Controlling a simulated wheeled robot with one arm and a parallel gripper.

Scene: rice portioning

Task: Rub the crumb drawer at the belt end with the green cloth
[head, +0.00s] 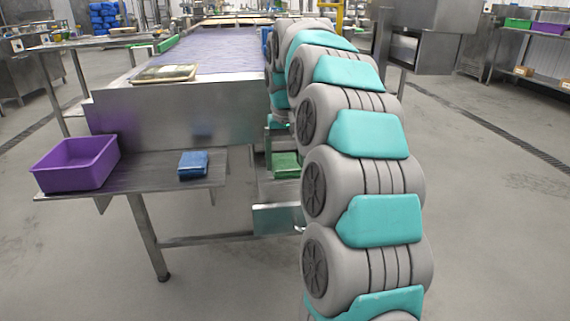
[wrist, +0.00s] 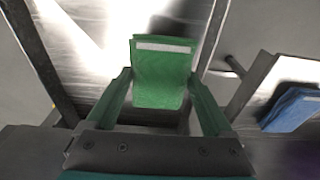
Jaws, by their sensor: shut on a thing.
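The crumb drawer (head: 278,219) is a steel tray standing out below the belt end in the head view, partly hidden by my arm. In the wrist view its bright steel floor (wrist: 85,30) lies beneath my gripper. My gripper (wrist: 162,76) is shut on the folded green cloth (wrist: 160,92), which has a pale strip along one edge. In the head view the green cloth (head: 286,166) shows beside my arm, over the drawer. Whether the cloth touches the drawer floor I cannot tell.
A steel side shelf (head: 135,172) left of the drawer holds a purple bin (head: 75,164) and a folded blue cloth (head: 193,165). The blue cloth also shows in the wrist view (wrist: 290,110). A dark-edged tray (head: 165,74) lies at the belt's near end. Open floor lies to the right.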

